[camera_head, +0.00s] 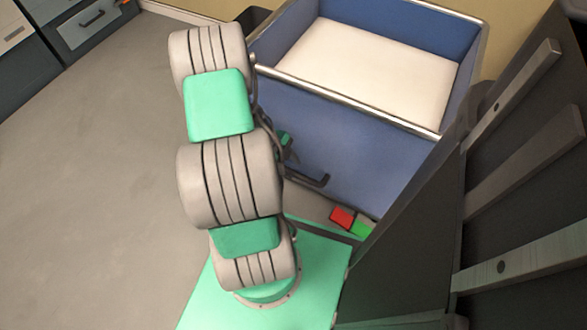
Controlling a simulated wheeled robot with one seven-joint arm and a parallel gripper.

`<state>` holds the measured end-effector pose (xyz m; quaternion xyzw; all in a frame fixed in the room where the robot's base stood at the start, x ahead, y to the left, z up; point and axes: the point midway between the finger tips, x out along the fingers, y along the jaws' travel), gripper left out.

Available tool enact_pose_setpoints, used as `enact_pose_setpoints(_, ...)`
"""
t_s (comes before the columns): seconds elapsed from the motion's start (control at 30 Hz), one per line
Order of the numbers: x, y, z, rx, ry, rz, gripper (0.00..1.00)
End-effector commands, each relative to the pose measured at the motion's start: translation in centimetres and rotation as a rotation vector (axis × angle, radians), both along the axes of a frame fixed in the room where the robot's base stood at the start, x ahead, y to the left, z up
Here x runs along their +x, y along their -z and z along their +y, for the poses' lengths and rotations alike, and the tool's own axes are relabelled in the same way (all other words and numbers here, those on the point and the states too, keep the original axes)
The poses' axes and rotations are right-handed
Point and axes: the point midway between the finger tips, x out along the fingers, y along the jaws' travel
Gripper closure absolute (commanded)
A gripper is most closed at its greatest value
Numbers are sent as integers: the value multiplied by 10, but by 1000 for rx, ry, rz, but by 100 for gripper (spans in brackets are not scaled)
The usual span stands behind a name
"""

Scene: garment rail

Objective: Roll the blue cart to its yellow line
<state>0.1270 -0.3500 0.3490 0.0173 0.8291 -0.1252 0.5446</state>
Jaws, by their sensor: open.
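The blue cart (345,134) stands at the upper middle, just beyond my arm. It is an open box with metal-edged rims and a pale white surface inside. A dark handle (311,179) shows on its near face, partly behind my arm. My gripper (289,153) shows only as a small dark and green part at the arm's right edge, close to the cart's near face and the handle. It is open; its fingertips are mostly hidden, and I cannot tell whether they touch the handle. No yellow line shows in this view. The cart's wheels are hidden.
Grey floor (85,190) lies open on the left. Grey drawer cabinets (85,25) stand at the upper left. A dark panel with several grey slats (525,155) fills the right side, close to the cart. A tan wall is behind the cart.

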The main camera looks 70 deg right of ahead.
Motion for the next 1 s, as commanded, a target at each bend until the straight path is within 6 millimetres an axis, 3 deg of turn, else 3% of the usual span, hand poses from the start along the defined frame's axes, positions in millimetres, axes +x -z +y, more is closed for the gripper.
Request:
enact_pose_setpoints(0.03,6,-16,0,-2,-4,-2,59)
enact_pose_setpoints(0.2,17,-41,4,-1,-1,-1,59)
enact_pose_setpoints(0.57,20,-45,6,2,-1,0,59)
enact_pose_setpoints(0.67,37,-55,9,24,-91,-12,59)
enact_pose_setpoints(0.77,86,-86,24,100,-390,-44,59)
enact_pose_setpoints(0.83,134,-119,53,180,-741,-67,59)
enact_pose_setpoints(0.9,178,-157,99,264,-1169,-74,59)
enact_pose_setpoints(0.97,206,-187,146,327,-1560,-61,59)
enact_pose_setpoints(1.0,218,-206,179,360,-1823,-42,59)
